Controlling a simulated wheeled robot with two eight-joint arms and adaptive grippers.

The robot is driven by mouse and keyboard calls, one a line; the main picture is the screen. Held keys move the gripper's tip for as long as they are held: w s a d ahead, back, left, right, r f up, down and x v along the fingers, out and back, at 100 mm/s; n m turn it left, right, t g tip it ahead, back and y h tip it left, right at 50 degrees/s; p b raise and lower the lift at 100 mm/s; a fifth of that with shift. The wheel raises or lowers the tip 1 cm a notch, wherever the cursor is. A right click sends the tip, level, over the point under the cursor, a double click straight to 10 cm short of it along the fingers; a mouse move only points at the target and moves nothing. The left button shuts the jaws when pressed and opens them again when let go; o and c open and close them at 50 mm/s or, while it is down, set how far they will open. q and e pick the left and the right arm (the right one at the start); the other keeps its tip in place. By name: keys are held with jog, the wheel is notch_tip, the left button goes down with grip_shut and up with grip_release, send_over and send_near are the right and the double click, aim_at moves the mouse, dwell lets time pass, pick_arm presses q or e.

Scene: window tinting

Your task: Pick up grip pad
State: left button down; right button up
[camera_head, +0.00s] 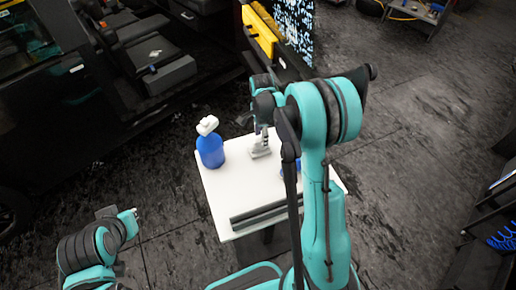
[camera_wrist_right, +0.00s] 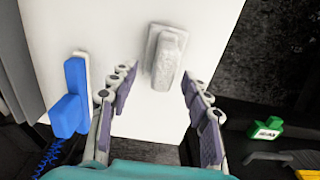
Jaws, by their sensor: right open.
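The grip pad, a pale grey textured pad with a raised handle (camera_wrist_right: 166,58), lies on the white tabletop (camera_wrist_right: 105,30). In the head view the pad (camera_head: 260,150) is on the table just below my right gripper (camera_head: 262,128). In the right wrist view my right gripper (camera_wrist_right: 159,78) is open, its two fingers apart, with the pad centred just past the fingertips. Nothing is between the fingers. My left arm shows at the lower left of the head view, but its gripper cannot be made out.
A blue spray bottle (camera_head: 210,150) with a white top stands at the table's left edge. A blue tool (camera_wrist_right: 72,95) lies beside the left finger in the wrist view. Dark bars (camera_head: 262,216) lie along the near edge. A car stands at left.

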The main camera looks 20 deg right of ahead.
aim_at(260, 139)
jog(key=f, duration=0.3)
jog(key=f+b, duration=0.1)
jog(key=shift+w+a+f, duration=0.1)
jog(key=shift+w+f, duration=0.2)
jog(key=shift+f, duration=0.1)
jog(key=shift+r, duration=0.1)
jog(key=shift+c, duration=1.2)
grip_shut()
notch_tip(260, 139, up, 10)
jog(key=shift+p, duration=1.05)
